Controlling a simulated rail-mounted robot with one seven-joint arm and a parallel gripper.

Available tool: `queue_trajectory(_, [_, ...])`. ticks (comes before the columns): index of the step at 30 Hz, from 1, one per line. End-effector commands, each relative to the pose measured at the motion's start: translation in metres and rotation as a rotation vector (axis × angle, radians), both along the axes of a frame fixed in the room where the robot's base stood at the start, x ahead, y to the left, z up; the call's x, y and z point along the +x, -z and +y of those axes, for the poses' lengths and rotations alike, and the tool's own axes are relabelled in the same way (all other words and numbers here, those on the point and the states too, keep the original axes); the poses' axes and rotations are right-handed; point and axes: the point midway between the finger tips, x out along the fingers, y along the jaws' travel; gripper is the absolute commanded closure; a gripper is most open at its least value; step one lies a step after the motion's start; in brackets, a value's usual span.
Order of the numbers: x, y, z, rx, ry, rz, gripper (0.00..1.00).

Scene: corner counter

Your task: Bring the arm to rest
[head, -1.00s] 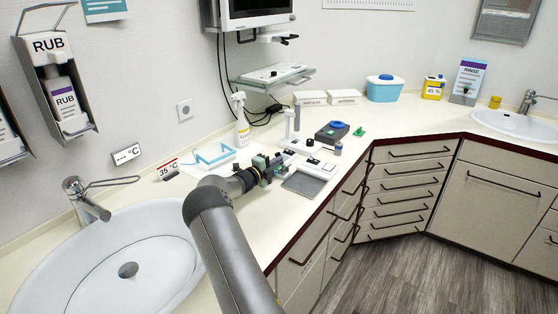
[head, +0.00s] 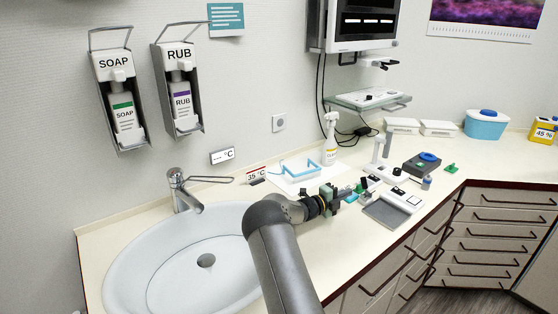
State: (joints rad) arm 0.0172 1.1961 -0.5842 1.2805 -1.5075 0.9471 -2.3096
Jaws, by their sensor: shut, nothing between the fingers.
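My arm reaches up from the bottom of the head view, between the sink and the counter's front edge. My gripper (head: 350,194) is at its far end, shut and empty, over the counter beside the small devices. The fingertips are small and partly hidden by the wrist. A grey tray (head: 386,214) and a white device with black parts (head: 402,198) are just to the right of the gripper. I cannot tell the exact gap between the fingers and the nearest device.
The white sink (head: 180,265) with its tap (head: 182,190) is on the left. A blue rack (head: 300,172) and a spray bottle (head: 331,140) stand behind the gripper. A dark box with a blue top (head: 422,165) is to the right. Bare counter (head: 345,245) lies in front.

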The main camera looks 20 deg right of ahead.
Motion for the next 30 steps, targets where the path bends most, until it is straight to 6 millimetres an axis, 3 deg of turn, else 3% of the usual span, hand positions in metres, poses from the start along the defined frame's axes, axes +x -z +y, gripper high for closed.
queue_trajectory(4, [-0.002,-0.002,0.000,0.008,0.005,-0.016,1.00])
queue_trajectory(7, [-0.014,-0.012,0.003,0.062,0.046,-0.125,1.00])
queue_trajectory(11, [-0.051,-0.033,0.019,0.217,0.181,-0.455,1.00])
queue_trajectory(14, [-0.088,-0.046,0.048,0.360,0.341,-0.788,1.00])
queue_trajectory(17, [-0.124,-0.056,0.087,0.480,0.527,-1.106,1.00])
queue_trajectory(22, [-0.182,-0.073,0.168,0.614,0.894,-1.583,1.00])
queue_trajectory(30, [-0.285,-0.096,0.308,0.579,1.607,-2.131,1.00])
